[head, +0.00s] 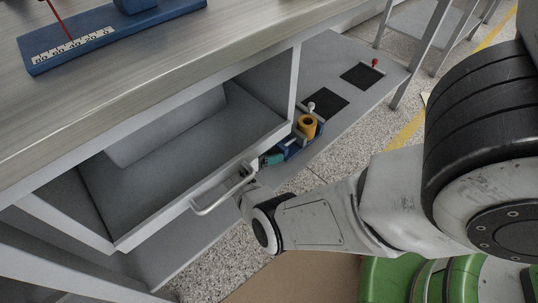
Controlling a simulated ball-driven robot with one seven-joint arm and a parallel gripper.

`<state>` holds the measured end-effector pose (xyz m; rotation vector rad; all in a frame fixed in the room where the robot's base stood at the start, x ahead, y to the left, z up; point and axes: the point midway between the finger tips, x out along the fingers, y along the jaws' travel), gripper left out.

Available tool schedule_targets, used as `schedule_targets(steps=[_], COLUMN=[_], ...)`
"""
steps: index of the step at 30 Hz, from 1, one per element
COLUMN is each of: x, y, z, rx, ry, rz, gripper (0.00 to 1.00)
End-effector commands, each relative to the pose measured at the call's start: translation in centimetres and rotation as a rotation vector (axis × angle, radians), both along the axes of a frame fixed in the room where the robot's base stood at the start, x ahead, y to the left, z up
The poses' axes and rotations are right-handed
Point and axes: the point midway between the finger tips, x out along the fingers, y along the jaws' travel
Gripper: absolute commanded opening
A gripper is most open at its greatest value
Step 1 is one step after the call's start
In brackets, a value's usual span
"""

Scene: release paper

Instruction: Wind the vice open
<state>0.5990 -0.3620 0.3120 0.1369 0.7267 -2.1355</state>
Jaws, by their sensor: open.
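A small blue object (291,149), which looks like the vice, sits on the low grey shelf just beyond the open drawer's right corner. A yellow-orange ring-shaped piece (307,126) stands at it, and a teal part (273,159) shows at its near end. The drawer edge partly hides it, and I cannot make out its jaws or screw. My gripper (246,172) is open, at the right end of the drawer's handle (222,193), left of and nearer than the blue object. Its fingers are small and dark here; I cannot tell whether they touch the handle.
The grey drawer (190,137) stands open and looks empty under the bench top (180,62). A blue scale base (115,36) with a red pointer stands on top. The shelf (345,108) holds black pads, a white knob (311,106) and a red knob (375,63).

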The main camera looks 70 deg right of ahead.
Motion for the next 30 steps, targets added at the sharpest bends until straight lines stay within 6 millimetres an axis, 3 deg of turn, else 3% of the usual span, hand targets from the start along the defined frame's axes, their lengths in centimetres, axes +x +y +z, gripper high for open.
schedule_targets(steps=[7, 21, 30], x=[2.1, 8.6, 9.9], y=[2.2, 9.4, 10.9], z=[1.2, 0.6, 0.9], rx=[0.0, 0.001, 0.0], ry=[-0.001, -0.001, 0.0], rz=[0.004, 0.003, 0.0], gripper=[0.74, 0.74, 0.74])
